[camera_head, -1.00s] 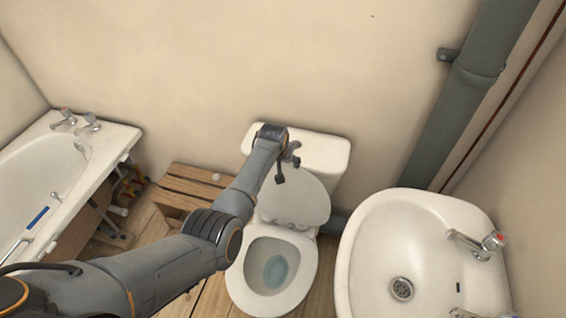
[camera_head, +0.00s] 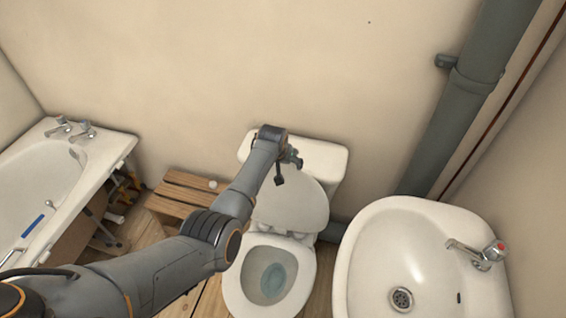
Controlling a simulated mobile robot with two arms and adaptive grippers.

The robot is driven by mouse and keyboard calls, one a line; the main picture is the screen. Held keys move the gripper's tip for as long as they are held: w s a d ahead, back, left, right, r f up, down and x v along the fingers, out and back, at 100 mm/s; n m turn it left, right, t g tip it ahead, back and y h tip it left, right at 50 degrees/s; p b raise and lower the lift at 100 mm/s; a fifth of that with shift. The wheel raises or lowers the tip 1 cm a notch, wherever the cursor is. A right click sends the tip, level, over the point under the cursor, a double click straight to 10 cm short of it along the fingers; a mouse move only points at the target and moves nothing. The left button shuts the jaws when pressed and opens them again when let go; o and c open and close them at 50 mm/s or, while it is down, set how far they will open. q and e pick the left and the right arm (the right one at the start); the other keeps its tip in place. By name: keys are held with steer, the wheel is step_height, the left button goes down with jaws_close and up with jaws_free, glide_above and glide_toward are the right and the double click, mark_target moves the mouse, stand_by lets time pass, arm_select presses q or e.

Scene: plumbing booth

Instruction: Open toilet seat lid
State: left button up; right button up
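The toilet stands in the middle, with its white lid (camera_head: 300,208) raised and leaning back toward the cistern (camera_head: 325,160). The bowl (camera_head: 240,290) is uncovered and its water shows. My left arm comes in from the lower left and reaches over the toilet. My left gripper (camera_head: 285,172) is at the upper part of the lid, in front of the cistern. It is small and partly hidden by the wrist, so I cannot tell its opening or whether it touches the lid. My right gripper is not in view.
A white washbasin (camera_head: 368,250) with taps stands close on the right. A bathtub (camera_head: 110,150) is at the left. A wooden slatted stool (camera_head: 182,190) stands between bathtub and toilet. A grey pipe (camera_head: 435,130) runs down the back wall.

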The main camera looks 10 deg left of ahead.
arm_select(q)
steer(key=v, duration=1.2)
steer(key=shift+f, duration=0.1)
stand_by(0.4)
steer(key=s+a+f+g, duration=0.1)
steer(key=s+f, duration=0.6)
steer(key=f, duration=0.5)
steer(key=s+a+f+m+g, duration=0.1)
steer(key=s+f, duration=0.7)
steer(key=f, duration=0.4)
steer(key=s+f, duration=0.7)
steer(key=f, duration=0.4)
steer(key=s+a+f, duration=0.1)
steer(key=s+f, duration=0.3)
steer(key=s, duration=0.7)
steer(key=s+a+f+g+b, duration=0.1)
steer(key=s+f, duration=0.4)
steer(key=s, duration=0.7)
steer(key=s+a+f+m+g, duration=0.1)
steer(key=s+a+f, duration=0.2)
steer(key=s, duration=0.9)
step_height(320, 180, down, 2)
steer(key=shift+f, duration=0.1)
